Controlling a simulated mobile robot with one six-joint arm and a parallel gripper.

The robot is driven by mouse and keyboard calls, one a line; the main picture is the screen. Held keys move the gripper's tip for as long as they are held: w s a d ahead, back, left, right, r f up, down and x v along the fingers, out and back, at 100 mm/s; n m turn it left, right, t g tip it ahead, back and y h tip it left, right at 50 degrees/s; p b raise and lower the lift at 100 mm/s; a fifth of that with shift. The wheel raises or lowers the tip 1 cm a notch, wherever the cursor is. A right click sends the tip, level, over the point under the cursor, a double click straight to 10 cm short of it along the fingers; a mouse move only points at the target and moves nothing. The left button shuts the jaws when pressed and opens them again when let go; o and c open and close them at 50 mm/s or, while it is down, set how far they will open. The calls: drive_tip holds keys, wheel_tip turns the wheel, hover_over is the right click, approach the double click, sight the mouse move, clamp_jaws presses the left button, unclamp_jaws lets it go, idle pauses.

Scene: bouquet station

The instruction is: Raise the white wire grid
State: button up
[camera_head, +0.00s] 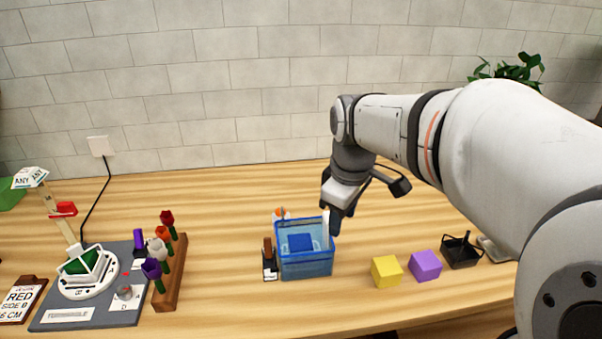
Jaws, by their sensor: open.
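A clear blue bin (305,264) stands on the table at the middle. A thin white upright piece (326,230) shows at its right side; it may be the white wire grid, but it is too small to make out any wires. My gripper (335,222) points down at the bin's right rim, close to this white piece. It is open. My wrist hides part of the area, and I cannot tell whether the fingers are around the piece or touch it.
A yellow cube (386,271), a purple cube (425,265) and a black caddy (460,252) stand right of the bin. A wooden flower rack (173,284) and a grey turntable board (60,307) are at left. The table behind the bin is largely clear.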

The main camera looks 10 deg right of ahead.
drive_tip(key=o, duration=0.5)
drive_tip(key=w+n, duration=0.2)
drive_tip(key=w, duration=0.1)
drive_tip(key=w+n, duration=0.3)
drive_tip(key=w+n+g+b, duration=0.1)
drive_tip(key=w+n, duration=0.1)
drive_tip(key=w, duration=0.1)
drive_tip(key=shift+w+f+n, duration=0.15)
drive_tip(key=shift+f+n, duration=0.15)
drive_tip(key=shift+w+f+n, duration=0.15)
drive_tip(key=shift+w+n, duration=0.3)
drive_tip(key=shift+n, duration=0.05)
wheel_tip(320, 180, down, 8)
drive_tip(key=shift+r, duration=0.25)
drive_tip(key=shift+c, duration=0.4)
